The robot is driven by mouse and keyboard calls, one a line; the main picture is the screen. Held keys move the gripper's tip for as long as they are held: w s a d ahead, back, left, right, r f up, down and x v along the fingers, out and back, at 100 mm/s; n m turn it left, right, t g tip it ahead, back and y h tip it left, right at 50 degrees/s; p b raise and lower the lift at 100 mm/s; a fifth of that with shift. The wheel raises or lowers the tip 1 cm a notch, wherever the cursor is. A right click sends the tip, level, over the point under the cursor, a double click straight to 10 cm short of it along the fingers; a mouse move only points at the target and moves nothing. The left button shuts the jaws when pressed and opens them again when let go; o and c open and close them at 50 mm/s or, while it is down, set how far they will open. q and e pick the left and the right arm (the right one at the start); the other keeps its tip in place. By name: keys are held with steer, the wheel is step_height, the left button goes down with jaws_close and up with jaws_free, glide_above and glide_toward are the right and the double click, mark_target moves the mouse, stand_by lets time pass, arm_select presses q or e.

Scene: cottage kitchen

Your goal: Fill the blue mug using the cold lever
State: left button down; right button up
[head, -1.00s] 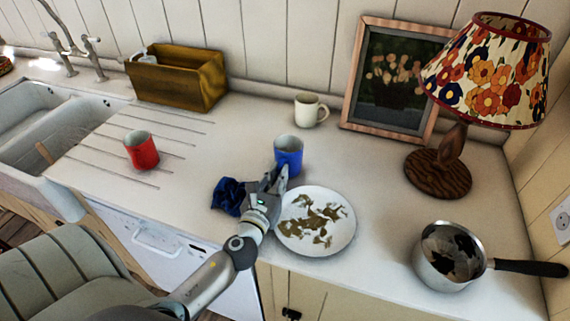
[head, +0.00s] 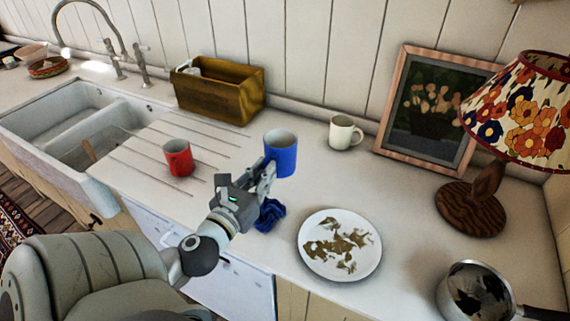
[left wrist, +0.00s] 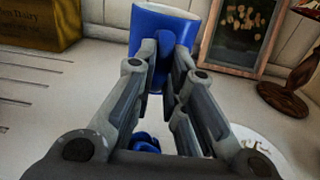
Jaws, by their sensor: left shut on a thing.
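The blue mug (head: 281,156) is held upright by my left gripper (head: 266,178), which is shut on it. The mug appears raised above the counter in the head view. In the left wrist view the mug (left wrist: 160,24) stands at the far end of the fingers, with its blue handle between them. The faucet (head: 110,45) with its levers (head: 143,62) rises behind the white double sink (head: 60,120) at the left. Which lever is the cold one I cannot tell. My right gripper is not in view.
A red mug (head: 178,158) stands on the grooved drainboard between sink and gripper. A wooden box (head: 222,95) stands behind it, against the wall. A cream mug (head: 342,133), dirty plate (head: 322,262), blue cloth (head: 270,216), picture frame (head: 392,110), lamp (head: 483,195) and saucepan (head: 462,303) occupy the right.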

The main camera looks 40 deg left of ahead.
arm_select(q)
steer(key=shift+s+a+r, duration=0.35)
steer(key=shift+s+r, duration=0.05)
steer(key=shift+s, duration=0.2)
steer(key=shift+s+a+r, duration=0.3)
steer(key=shift+s+r, duration=0.05)
steer(key=shift+s, duration=0.25)
